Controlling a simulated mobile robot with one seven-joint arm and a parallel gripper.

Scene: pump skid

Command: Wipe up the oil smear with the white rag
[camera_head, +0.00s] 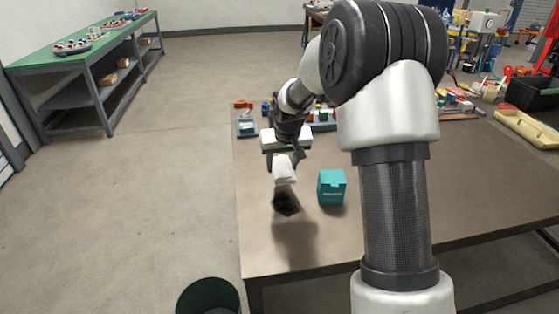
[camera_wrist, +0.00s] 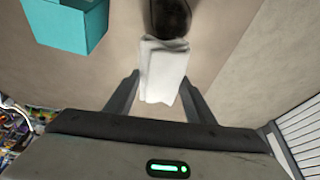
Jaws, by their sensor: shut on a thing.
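The white rag (camera_head: 284,168) hangs down from my gripper (camera_head: 286,151) above the near left part of the brown table. In the wrist view the white rag (camera_wrist: 163,72) is between the two fingers of my gripper (camera_wrist: 163,88), which is shut on it. A dark, rounded patch shows at the rag's lower end in both views. I cannot tell whether it is oil on the cloth or a separate dark thing. A shadow lies on the table below, apart from the rag. No separate oil smear can be made out on the tabletop.
A teal box (camera_head: 332,187) stands on the table just right of the rag. A dark green round bin (camera_head: 208,297) stands on the floor off the table's near left corner. Blue-grey trays (camera_head: 246,128) with small parts are farther back. A green-topped bench (camera_head: 85,50) is far left.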

